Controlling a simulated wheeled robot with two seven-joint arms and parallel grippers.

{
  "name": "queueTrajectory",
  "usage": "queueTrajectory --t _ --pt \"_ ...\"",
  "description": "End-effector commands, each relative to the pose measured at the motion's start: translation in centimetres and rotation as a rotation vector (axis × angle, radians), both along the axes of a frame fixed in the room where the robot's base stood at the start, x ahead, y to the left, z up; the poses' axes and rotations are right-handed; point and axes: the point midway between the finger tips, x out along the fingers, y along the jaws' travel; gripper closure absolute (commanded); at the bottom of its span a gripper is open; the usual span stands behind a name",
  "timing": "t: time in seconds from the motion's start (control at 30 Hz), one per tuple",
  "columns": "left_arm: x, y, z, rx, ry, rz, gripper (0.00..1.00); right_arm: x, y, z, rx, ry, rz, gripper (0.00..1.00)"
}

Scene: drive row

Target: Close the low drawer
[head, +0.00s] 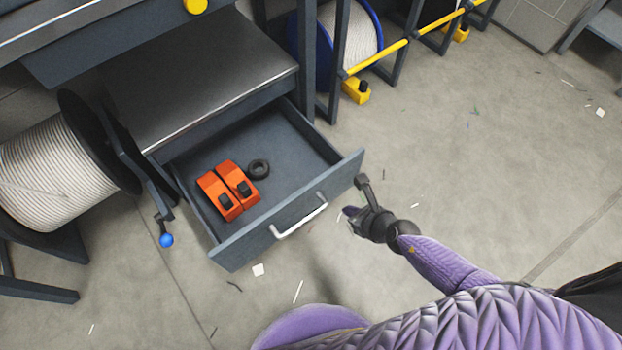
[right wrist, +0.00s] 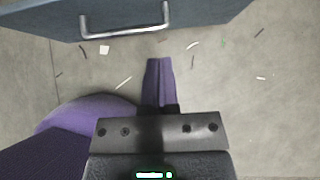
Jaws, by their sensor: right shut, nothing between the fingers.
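The low drawer (head: 318,212) is pulled out from under a grey worktop and stands open. Two orange objects with black knobs (head: 228,190) and a black ring (head: 258,169) lie in it. Its front carries a pale bar handle (head: 299,222), which also shows at the top of the right wrist view (right wrist: 125,32). My right gripper (head: 348,212) is just off the right part of the drawer front, apart from it. Its purple fingers (right wrist: 159,82) are together and empty, pointing toward the drawer front. My left gripper is not in view.
A cable reel (head: 60,165) stands left of the drawer, with a blue-knobbed crank (head: 166,240) close to the drawer's side. A blue reel (head: 345,35) and yellow-barred racks (head: 376,58) stand behind. The floor to the right is open, with small scraps.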

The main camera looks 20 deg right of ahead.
Motion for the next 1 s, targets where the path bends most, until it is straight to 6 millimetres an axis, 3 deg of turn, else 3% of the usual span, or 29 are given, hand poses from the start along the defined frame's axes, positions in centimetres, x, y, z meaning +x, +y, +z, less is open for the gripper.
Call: queueTrajectory --t 0.37,0.5,0.7,1.0 --pt "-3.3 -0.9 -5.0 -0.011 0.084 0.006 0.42 4.7 1.8 -6.5 0.005 0.01 -0.005 1.0" --pt "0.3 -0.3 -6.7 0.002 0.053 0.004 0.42 6.3 2.4 -8.0 0.005 0.01 -0.005 1.0" --pt "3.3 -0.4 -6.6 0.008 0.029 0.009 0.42 9.2 3.4 -7.1 0.004 0.003 -0.006 1.0" --pt "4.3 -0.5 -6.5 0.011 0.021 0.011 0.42 10.1 3.7 -6.9 0.003 0.003 -0.006 1.0"
